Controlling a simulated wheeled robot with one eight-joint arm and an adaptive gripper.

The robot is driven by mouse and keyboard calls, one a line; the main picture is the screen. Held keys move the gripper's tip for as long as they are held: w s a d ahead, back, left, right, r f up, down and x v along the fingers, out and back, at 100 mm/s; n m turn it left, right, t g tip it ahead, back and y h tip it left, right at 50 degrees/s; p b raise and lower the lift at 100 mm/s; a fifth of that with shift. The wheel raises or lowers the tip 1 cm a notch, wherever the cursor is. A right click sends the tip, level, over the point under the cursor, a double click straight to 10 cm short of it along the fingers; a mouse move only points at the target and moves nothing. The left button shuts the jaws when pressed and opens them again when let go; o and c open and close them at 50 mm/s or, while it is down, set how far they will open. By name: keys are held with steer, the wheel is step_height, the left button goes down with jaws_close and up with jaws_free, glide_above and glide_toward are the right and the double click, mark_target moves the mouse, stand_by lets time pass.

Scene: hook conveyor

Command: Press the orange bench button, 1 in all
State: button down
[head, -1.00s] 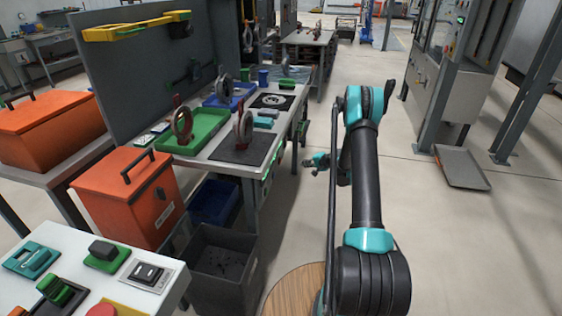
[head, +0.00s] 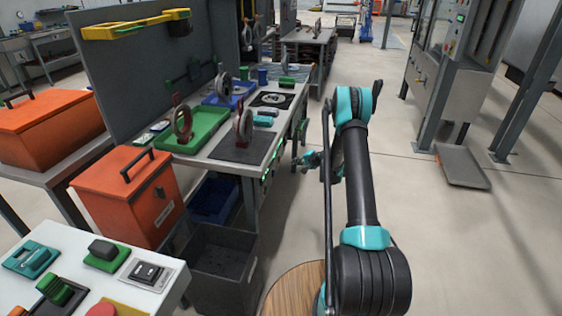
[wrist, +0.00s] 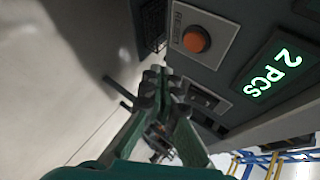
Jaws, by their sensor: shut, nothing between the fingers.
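The orange bench button (wrist: 196,40) is a round cap on a light square plate, set in the bench's dark front panel in the upper middle of the wrist view. My gripper (wrist: 158,76) is shut and empty, its fingertips below and left of the button in that view. The tips look apart from the button, and I cannot tell how deep the gap is. In the head view my gripper (head: 312,160) is beside the right front edge of the workbench (head: 222,149). I cannot make out the button there.
A green "2 PCS" display (wrist: 272,74) is right of the button. A green tray (head: 208,125) and upright rings stand on the bench. An orange box (head: 128,190) and a dark bin (head: 222,265) are near its left end.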

steer(key=shift+w+a, duration=0.3)
steer(key=shift+a, duration=0.65)
steer(key=shift+w+a, duration=0.3)
steer(key=shift+a, duration=0.65)
steer(key=shift+w+a, duration=0.1)
steer(key=shift+a, duration=0.3)
steer(key=shift+w+a, duration=0.15)
steer(key=shift+a, duration=0.25)
stand_by(0.9)
steer(key=shift+d, duration=0.1)
steer(key=shift+s+d, duration=0.3)
steer(key=shift+d, duration=0.35)
steer(key=shift+s+d, duration=0.25)
steer(key=shift+d, duration=0.55)
steer(key=shift+s+d, duration=0.25)
steer(key=shift+d, duration=0.55)
steer(key=shift+s+d, duration=0.25)
steer(key=shift+d, duration=0.55)
